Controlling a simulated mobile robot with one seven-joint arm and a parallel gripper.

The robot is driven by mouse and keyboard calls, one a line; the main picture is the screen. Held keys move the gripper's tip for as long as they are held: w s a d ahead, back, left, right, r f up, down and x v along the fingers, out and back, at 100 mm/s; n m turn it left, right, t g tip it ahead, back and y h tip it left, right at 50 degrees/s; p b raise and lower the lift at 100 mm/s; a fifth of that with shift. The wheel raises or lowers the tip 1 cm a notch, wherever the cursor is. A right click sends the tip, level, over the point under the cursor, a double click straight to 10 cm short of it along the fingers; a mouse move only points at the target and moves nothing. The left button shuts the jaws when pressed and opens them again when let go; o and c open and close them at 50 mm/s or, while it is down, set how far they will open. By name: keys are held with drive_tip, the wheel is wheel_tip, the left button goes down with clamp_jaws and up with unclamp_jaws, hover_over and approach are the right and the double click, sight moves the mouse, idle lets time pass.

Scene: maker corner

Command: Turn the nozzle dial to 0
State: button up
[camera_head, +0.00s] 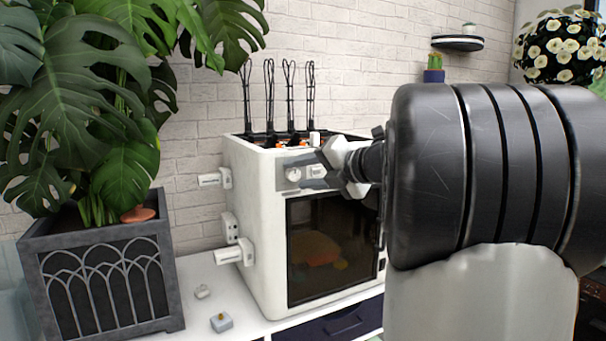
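A white box-shaped machine, which looks like a 3D printer (252,235), stands on a white surface with a dark glass door (330,245) at its front. A grey panel above the door carries a round white dial (293,174). I cannot read its marks or setting. A small white part (317,171) sits to the right of the dial. My gripper (318,180) is at the panel, just right of the dial. Its fingers are small and partly merge with the panel, so I cannot tell whether they are open or touching anything. My arm hides the machine's right side.
A planter (105,280) with large leaves stands at left. A small grey block (221,322) and a small white item (202,291) lie on the white surface (190,270). Spools stick out from the machine's left side. A shelf with a cactus (434,68) is behind.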

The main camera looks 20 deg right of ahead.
drive_tip(key=shift+r, duration=0.1)
drive_tip(key=p+v, duration=0.2)
drive_tip(key=v, duration=1.5)
drive_tip(key=shift+s+d, duration=0.15)
